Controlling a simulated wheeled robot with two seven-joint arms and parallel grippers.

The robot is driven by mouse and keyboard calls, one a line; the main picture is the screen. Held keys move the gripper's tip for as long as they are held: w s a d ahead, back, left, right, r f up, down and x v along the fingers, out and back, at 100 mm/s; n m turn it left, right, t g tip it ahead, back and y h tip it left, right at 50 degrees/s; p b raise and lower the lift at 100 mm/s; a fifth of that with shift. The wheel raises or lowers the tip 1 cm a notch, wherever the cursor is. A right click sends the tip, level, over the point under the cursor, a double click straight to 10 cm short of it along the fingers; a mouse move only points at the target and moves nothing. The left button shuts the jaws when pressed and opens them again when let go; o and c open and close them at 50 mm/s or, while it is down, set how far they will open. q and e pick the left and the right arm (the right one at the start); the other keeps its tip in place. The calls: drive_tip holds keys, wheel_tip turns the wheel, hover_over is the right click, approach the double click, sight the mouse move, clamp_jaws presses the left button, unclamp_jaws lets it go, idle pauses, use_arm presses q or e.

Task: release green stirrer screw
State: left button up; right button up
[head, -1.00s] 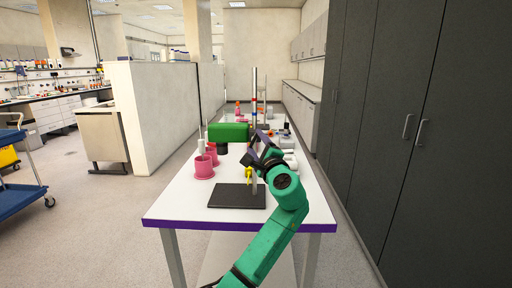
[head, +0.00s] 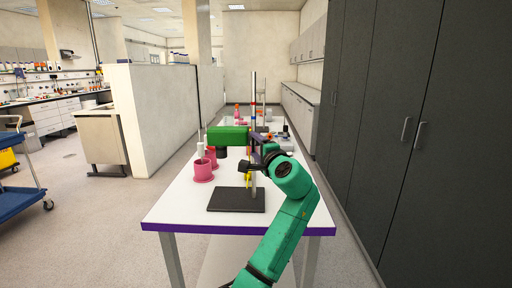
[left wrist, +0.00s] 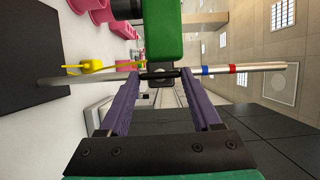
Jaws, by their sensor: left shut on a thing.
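The green stirrer (head: 228,135) is held on an upright metal rod (head: 253,108), with its black lower part hanging to the left of the rod. The rod stands on a flat black base (head: 236,199) at the near end of the white table. In the left wrist view the green body (left wrist: 163,28) is at the top, and a black screw (left wrist: 158,75) sits below it by the rod. My left gripper (left wrist: 161,72) has its two purple fingers on either side of the screw and is shut on it. In the head view my gripper (head: 258,154) is right beside the rod. My right gripper is not in view.
Pink cups (head: 203,170) stand on the white table (head: 172,208) left of the rod. A yellow clamp (left wrist: 85,66) is on the rod below the stirrer. More labware stands farther back. Dark cabinets (head: 400,130) line the right side.

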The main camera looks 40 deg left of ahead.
use_arm(q)
drive_tip(key=shift+r, duration=0.1)
drive_tip(key=o, duration=1.4)
drive_tip(key=shift+s+d, duration=0.1)
drive_tip(key=shift+d, duration=0.05)
drive_tip(key=b+v, duration=0.3)
drive_tip(key=v, duration=1.1)
drive_tip(key=shift+s, duration=0.1)
